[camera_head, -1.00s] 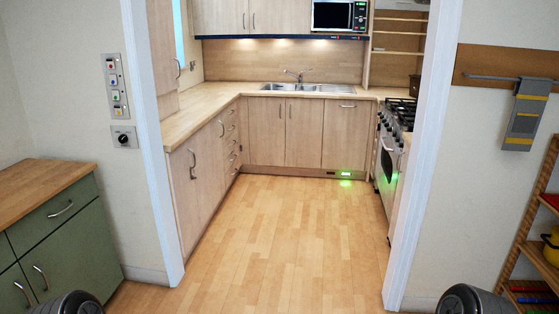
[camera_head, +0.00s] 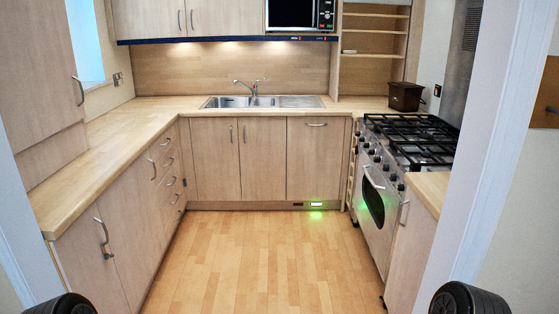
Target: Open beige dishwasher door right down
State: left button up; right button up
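The dishwasher door (camera_head: 315,160) is most likely the beige wood front with a horizontal handle (camera_head: 316,125) near its top, right of the sink cabinet at the back of the kitchen. It stands upright and closed, flush with the cabinets. A small lit green display (camera_head: 316,204) shows in the plinth below it and glows on the floor. Dark rounded parts of my own body show at the bottom left and bottom right corners. Neither gripper's fingers can be seen, and both are well away from the door.
The wooden floor (camera_head: 235,260) ahead is clear. A range cooker (camera_head: 376,205) with black hob grates (camera_head: 410,135) stands on the right. Cabinets and a counter (camera_head: 100,150) run along the left. White doorway frames (camera_head: 490,150) stand close at both sides. A sink (camera_head: 255,102) is at the back.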

aim_at(316, 144)
jog(key=i+j, duration=0.1)
jog(key=i, duration=2.5)
jog(key=i+z, duration=0.2)
jog(key=i, duration=0.25)
jog(key=i+z, duration=0.2)
jog(key=i, duration=0.25)
jog(key=i+j+z, duration=0.2)
jog(key=i, duration=0.3)
jog(key=i+j+z, duration=0.2)
jog(key=i, duration=0.25)
jog(key=i+z, duration=0.35)
jog(key=i+j+z, duration=0.2)
jog(key=z, duration=0.2)
jog(key=i+j+z, duration=0.35)
jog(key=i+l, duration=0.05)
